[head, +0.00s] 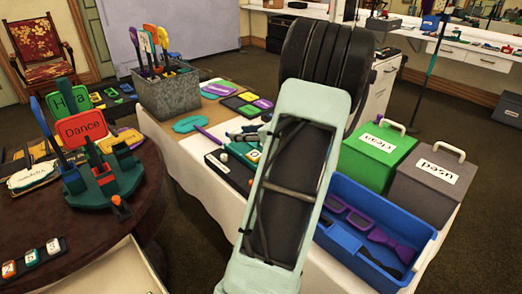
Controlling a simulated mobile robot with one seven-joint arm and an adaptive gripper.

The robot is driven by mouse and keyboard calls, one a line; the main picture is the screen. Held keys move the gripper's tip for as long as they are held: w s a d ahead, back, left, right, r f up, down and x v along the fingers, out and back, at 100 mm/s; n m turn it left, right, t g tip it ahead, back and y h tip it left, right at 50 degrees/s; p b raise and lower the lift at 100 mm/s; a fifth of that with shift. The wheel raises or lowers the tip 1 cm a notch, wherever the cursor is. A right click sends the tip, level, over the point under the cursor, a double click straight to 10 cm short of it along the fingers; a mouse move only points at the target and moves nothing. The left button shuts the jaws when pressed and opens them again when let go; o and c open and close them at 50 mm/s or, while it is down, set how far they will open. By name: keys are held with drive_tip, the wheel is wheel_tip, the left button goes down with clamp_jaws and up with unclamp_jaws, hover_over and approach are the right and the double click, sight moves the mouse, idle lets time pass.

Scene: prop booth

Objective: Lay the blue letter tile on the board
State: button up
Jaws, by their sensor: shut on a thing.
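My gripper (243,133) shows only in part, just left of my pale green arm link. It is small, dark and low over the white-covered table, behind the black board. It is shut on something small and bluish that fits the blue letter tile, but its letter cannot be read. The black board (229,171) lies on the table left of my arm, with a few white, orange and teal pieces on it. My arm hides its right part. I cannot tell whether the held piece touches anything.
A grey metal bin (168,96) stands at the table's far left. A blue crate (340,245) with purple items, a green box (379,155) and a grey box (428,185) stand at right. A round dark table (95,235) with signs stands at left.

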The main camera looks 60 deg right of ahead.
drive_tip(key=s+d+m+h+b, duration=0.2)
drive_tip(key=s+d+b, duration=0.1)
drive_tip(key=s+d, duration=0.35)
drive_tip(key=shift+g, duration=0.3)
drive_tip(key=w+d+f+b, duration=0.1)
drive_tip(key=d+f, duration=0.2)
drive_tip(key=d, duration=0.1)
drive_tip(key=w+d+f+b, duration=0.1)
drive_tip(key=w+d+f, duration=0.1)
drive_tip(key=d+f, duration=0.1)
drive_tip(key=w+d+f+b, duration=0.1)
drive_tip(key=w+d+f, duration=0.1)
drive_tip(key=d, duration=0.2)
drive_tip(key=shift+w+d+f, duration=0.2)
drive_tip(key=shift+d+f, duration=0.15)
drive_tip(key=shift+f, duration=0.05)
drive_tip(key=shift+w+d+f, duration=0.2)
drive_tip(key=shift+d+f, duration=0.05)
drive_tip(key=shift+f, duration=0.2)
wheel_tip(320, 180, down, 3)
drive_tip(key=shift+r+b, duration=0.1)
drive_tip(key=shift+b, duration=0.45)
drive_tip(key=o, duration=0.9)
drive_tip(key=shift+o, duration=0.2)
